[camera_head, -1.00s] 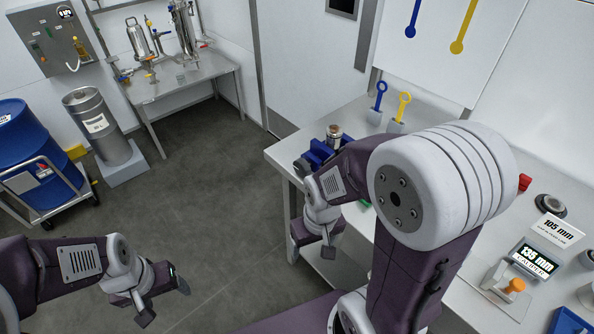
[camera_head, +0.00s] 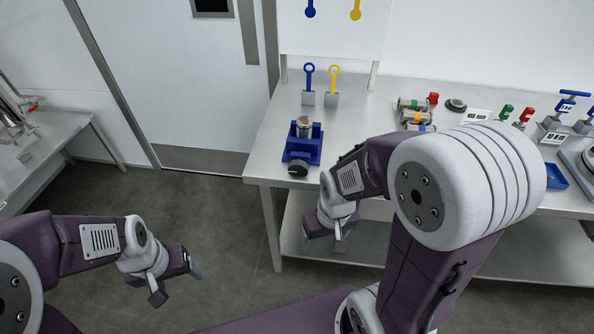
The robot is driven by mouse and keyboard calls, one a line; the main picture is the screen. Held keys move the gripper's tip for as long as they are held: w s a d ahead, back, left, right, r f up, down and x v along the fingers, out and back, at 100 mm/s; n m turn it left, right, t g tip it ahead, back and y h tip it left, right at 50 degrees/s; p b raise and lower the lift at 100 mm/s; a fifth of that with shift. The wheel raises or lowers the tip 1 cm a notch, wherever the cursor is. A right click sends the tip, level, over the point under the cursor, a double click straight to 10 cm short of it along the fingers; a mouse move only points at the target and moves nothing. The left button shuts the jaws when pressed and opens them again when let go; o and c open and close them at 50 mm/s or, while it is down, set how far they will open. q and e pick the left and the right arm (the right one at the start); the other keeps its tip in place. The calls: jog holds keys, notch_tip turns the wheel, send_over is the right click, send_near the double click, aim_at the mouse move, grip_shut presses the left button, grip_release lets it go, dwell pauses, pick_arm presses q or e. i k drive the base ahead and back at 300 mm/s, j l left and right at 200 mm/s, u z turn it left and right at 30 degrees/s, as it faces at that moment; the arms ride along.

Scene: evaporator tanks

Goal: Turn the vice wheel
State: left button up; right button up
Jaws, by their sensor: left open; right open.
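A blue vice (camera_head: 303,146) stands on the left end of the steel workbench. A metal cylindrical piece (camera_head: 305,127) sits upright between its jaws. The dark vice wheel (camera_head: 298,168) is on the vice's near side, at the bench's front edge. My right gripper (camera_head: 325,248) is open and empty, in front of the bench and lower right of the wheel, apart from it. My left gripper (camera_head: 177,292) is open and empty over the floor at lower left, far from the vice.
Blue (camera_head: 309,84) and yellow (camera_head: 333,86) ring-topped tools stand in holders behind the vice. Metal fittings (camera_head: 414,112) lie further right on the workbench (camera_head: 262,152). A second table (camera_head: 62,135) is at far left. Open floor lies between the tables.

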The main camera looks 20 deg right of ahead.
aim_at(298, 168)
jog(key=i+j+z, duration=0.25)
jog(key=j+z, duration=0.25)
jog(key=i+j+z, duration=0.25)
jog(key=z, duration=0.25)
jog(key=j+z, duration=0.95)
jog(key=j, duration=0.25)
jog(key=j+z, duration=1.3)
jog(key=j, duration=0.25)
